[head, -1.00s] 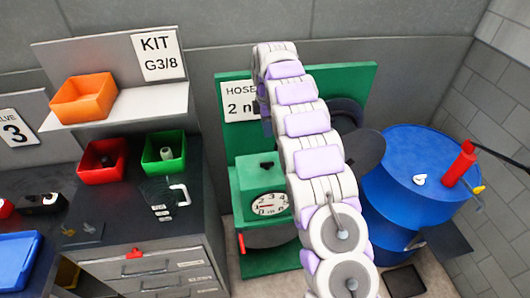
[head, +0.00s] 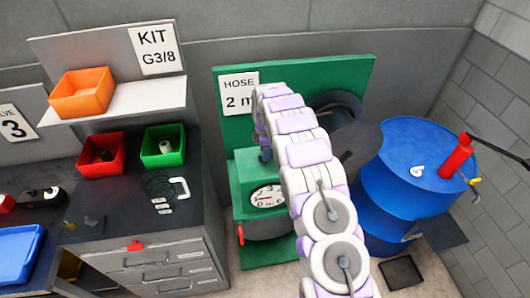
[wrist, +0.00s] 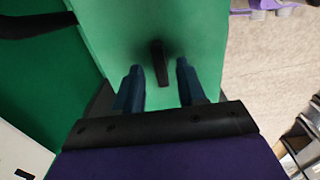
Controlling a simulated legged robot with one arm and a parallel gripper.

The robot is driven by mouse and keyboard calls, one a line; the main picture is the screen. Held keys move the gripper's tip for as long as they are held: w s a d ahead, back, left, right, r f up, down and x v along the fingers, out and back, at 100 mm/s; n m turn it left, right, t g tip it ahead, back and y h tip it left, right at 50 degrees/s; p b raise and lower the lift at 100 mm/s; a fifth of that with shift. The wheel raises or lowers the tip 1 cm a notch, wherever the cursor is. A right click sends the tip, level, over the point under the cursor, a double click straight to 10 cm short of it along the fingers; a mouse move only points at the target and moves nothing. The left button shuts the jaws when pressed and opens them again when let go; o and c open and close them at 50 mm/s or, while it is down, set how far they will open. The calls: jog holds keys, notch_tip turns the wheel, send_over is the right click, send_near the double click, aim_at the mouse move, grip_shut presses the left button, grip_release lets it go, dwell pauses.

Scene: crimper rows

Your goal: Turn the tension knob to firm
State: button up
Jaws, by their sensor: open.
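The tension knob (wrist: 157,52), a small black bar, stands on the green top of the machine (wrist: 205,35) in the wrist view. My gripper (wrist: 158,67) is open, its two dark blue fingers on either side of the knob with gaps to both. I cannot tell how far its tips are above the green surface. In the head view my arm comes down over the green machine (head: 240,185), and the knob is hidden behind my gripper. No firm mark is readable.
A numbered dial (head: 267,197) and a red lever (head: 240,235) are on the machine's front. A sign (head: 239,94) is on the green backboard. A drawer cabinet (head: 165,250) stands left, and a blue drum (head: 395,215) stands right.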

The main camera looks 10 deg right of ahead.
jog(key=shift+f, duration=0.65)
jog(key=shift+c, duration=0.4)
grip_shut()
